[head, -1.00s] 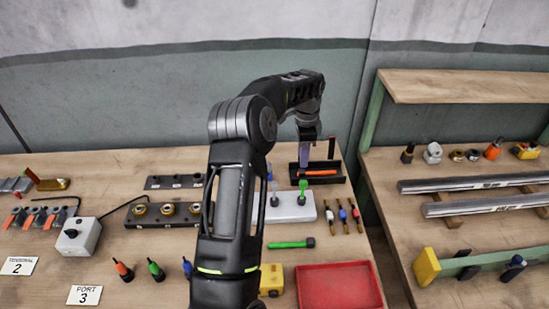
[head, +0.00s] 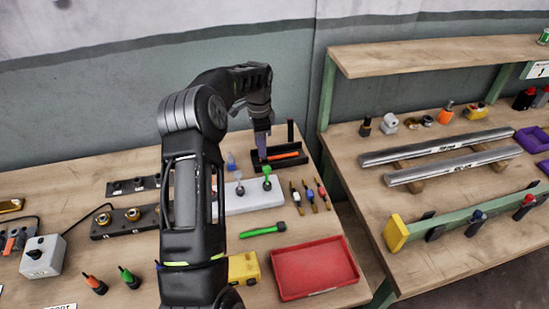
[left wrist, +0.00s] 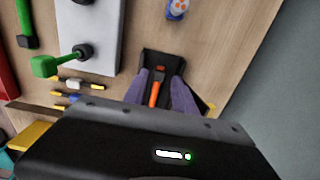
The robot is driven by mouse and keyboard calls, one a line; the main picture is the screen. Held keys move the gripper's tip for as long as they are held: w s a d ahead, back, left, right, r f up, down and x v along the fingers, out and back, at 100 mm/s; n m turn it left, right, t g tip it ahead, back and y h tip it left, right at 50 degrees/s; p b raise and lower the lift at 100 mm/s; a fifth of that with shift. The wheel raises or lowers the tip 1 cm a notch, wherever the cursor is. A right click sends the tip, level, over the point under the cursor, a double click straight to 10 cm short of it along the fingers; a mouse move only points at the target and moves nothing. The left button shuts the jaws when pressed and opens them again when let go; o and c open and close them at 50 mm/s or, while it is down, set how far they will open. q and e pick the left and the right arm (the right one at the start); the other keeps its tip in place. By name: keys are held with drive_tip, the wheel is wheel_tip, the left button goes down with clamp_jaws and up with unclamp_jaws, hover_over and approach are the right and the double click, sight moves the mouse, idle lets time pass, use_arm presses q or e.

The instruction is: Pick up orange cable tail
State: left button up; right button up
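The orange cable tail (head: 283,156) lies in a black tray (head: 299,164) at the back right corner of the left bench. My left gripper (head: 262,157) points down at the tray's left end, with purple fingers. In the left wrist view, the fingers (left wrist: 159,84) are spread apart, and the orange cable tail (left wrist: 154,95) shows between them in the black tray (left wrist: 150,54). I see no contact between the fingers and the tail. The tail's near end is hidden by the gripper body. My right gripper is not in view.
A white block with a green-topped tool (head: 267,176) stands in front of the tray. Small coloured cables (head: 310,196), a green tool (head: 263,230) and a red bin (head: 314,268) are nearer. A second bench with metal rails (head: 435,146) stands right, across a gap.

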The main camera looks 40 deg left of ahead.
sight(279, 156)
use_arm(q)
wheel_tip(279, 156, down, 5)
drive_tip(key=b, duration=0.2)
drive_tip(key=shift+w+f+b, duration=0.15)
drive_tip(key=shift+b, duration=0.25)
drive_tip(key=shift+c, duration=0.4)
clamp_jaws()
